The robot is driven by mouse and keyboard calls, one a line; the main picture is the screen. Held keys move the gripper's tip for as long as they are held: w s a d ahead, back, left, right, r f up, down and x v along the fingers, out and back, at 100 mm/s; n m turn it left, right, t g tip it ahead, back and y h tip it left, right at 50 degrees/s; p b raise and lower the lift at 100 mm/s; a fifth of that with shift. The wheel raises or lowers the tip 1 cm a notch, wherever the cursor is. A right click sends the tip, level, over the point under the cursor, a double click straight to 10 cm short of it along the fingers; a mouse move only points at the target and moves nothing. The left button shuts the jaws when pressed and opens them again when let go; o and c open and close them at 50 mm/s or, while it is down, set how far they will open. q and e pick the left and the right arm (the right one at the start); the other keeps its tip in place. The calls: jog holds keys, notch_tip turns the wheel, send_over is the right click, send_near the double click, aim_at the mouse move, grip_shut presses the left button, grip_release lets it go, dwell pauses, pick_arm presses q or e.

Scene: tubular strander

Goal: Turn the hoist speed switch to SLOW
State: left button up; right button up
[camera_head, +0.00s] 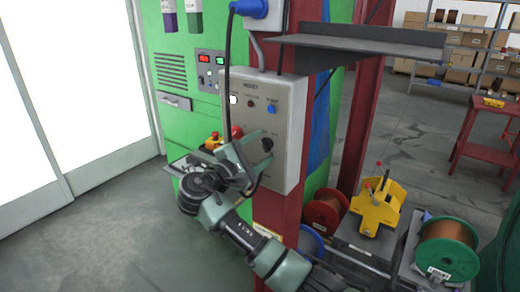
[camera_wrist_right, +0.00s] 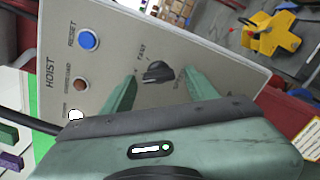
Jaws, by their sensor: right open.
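The hoist control box (camera_head: 262,112) is a grey panel on a red column. Its speed switch is a black rotary knob (camera_head: 267,144) low on the panel. In the right wrist view the knob (camera_wrist_right: 157,72) shows between my two green fingers, with FAST printed beside it and another label partly hidden by a finger. I cannot tell exactly which label the knob points to. My right gripper (camera_head: 262,156) is open in front of the panel, its fingers on either side of the knob. Whether they touch it is unclear. My left gripper is out of view.
The panel also has a blue RESET button (camera_wrist_right: 89,39) and a reddish overload lamp (camera_wrist_right: 80,84). A grey shelf (camera_head: 355,45) juts out above the box, and a dark cable (camera_head: 227,90) hangs in front. Spools (camera_head: 447,247) and a yellow fixture (camera_head: 377,210) stand at right.

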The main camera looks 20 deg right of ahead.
jog(key=b+v, duration=0.3)
jog(key=v, duration=0.4)
jog(key=shift+s+a, duration=0.25)
jog(key=shift+a, duration=0.1)
jog(key=shift+f, duration=0.1)
